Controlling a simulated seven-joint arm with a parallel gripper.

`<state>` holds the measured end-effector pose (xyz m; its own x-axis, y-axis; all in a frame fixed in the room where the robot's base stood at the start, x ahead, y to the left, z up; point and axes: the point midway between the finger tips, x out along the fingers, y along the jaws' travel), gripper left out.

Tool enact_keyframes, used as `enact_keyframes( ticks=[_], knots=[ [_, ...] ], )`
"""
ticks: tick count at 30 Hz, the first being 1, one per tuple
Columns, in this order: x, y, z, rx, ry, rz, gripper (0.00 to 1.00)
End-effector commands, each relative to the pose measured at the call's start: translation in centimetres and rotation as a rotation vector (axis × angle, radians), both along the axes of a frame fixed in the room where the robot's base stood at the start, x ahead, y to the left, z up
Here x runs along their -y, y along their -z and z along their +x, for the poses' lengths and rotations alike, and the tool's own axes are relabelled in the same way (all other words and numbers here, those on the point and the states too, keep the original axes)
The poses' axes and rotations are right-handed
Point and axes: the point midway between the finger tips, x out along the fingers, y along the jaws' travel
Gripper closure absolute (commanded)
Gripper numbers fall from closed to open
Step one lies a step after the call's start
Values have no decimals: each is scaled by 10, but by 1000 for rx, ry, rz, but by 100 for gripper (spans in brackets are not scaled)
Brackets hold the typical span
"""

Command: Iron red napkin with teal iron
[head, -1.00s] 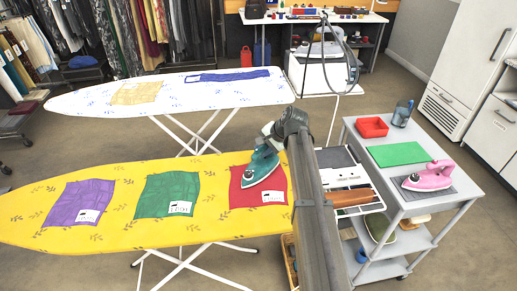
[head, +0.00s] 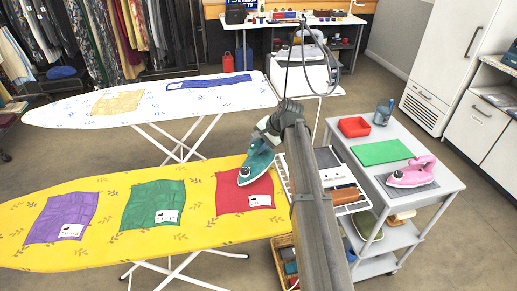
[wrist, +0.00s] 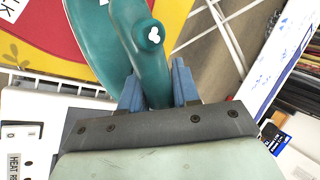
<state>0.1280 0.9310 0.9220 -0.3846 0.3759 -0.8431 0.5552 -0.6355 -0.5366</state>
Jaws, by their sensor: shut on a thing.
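The red napkin (head: 232,199) lies flat at the right end of the yellow ironing board (head: 110,243), with a white label near its lower right. The teal iron (head: 256,160) is on the napkin's upper right part, its tip pointing down-left. My gripper (wrist: 155,88) is shut on the teal iron's handle, its blue fingers on both sides of it in the wrist view. In the head view my arm hides most of the gripper. Whether the soleplate fully touches the cloth, I cannot tell.
A purple napkin (head: 62,215) and a green napkin (head: 153,203) lie on the same board. A white board (head: 60,112) with yellow and blue cloths stands behind.

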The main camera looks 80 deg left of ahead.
Motion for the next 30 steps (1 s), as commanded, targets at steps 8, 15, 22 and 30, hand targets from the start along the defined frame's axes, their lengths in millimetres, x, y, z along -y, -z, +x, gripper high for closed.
enact_keyframes(
  ticks=[8, 15, 22, 30],
  knots=[
    [-1, -20, 0, 0, 0, 4, 100],
    [-1, -35, 0, 0, 0, 2, 100],
    [-1, -48, 0, -1, 1, 3, 100],
    [0, -49, 0, -1, 1, 2, 100]
  ],
)
